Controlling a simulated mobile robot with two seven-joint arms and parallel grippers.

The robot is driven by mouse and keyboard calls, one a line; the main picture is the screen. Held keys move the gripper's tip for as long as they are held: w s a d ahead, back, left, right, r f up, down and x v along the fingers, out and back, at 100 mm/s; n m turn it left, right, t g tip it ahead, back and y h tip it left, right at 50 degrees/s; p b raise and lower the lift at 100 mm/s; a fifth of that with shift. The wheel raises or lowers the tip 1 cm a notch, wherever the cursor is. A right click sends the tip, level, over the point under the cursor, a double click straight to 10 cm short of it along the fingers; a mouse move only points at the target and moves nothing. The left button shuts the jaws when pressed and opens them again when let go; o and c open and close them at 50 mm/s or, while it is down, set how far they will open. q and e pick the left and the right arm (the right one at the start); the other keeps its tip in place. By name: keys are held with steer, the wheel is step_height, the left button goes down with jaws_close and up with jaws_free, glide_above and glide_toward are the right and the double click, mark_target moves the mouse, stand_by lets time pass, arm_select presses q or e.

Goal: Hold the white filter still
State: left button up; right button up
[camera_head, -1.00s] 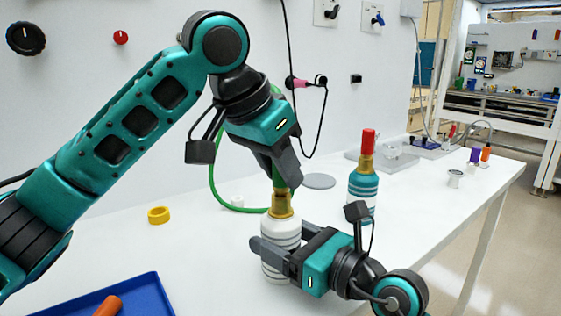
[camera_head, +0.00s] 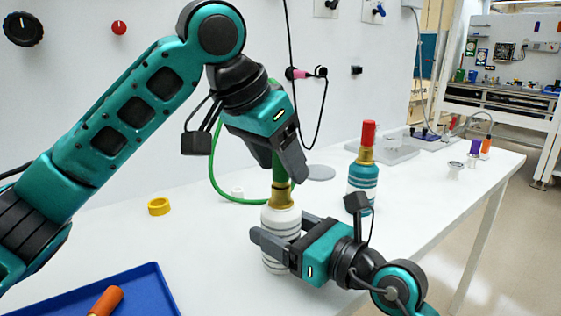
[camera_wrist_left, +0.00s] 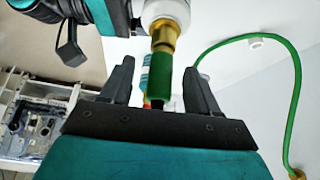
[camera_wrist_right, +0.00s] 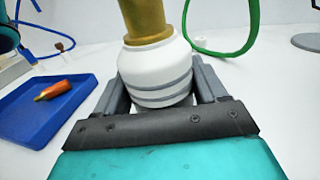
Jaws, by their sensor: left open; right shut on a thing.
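The white filter (camera_head: 277,222) is a white body with grey bands, a brass neck and a green top (camera_wrist_left: 163,88). It stands upright near the middle of the bench; it also shows in the right wrist view (camera_wrist_right: 157,72). My right gripper (camera_head: 281,238) is shut on its white body, one finger on each side. My left gripper (camera_wrist_left: 159,72) is above, pointing down, open, with the green top between its fingers. In the left wrist view gaps show beside the green top. The filter's base is partly hidden by my right gripper.
A green hose (camera_head: 213,170) curves behind the filter. A teal bottle with a red top (camera_head: 363,182) stands to the right. A yellow ring (camera_head: 159,206) lies left on the bench. A blue tray (camera_head: 140,285) holds an orange piece (camera_head: 106,301) at the front left.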

arm_select(q)
steer(key=v, duration=1.1)
stand_by(0.5)
arm_select(e)
steer(key=o, duration=1.3)
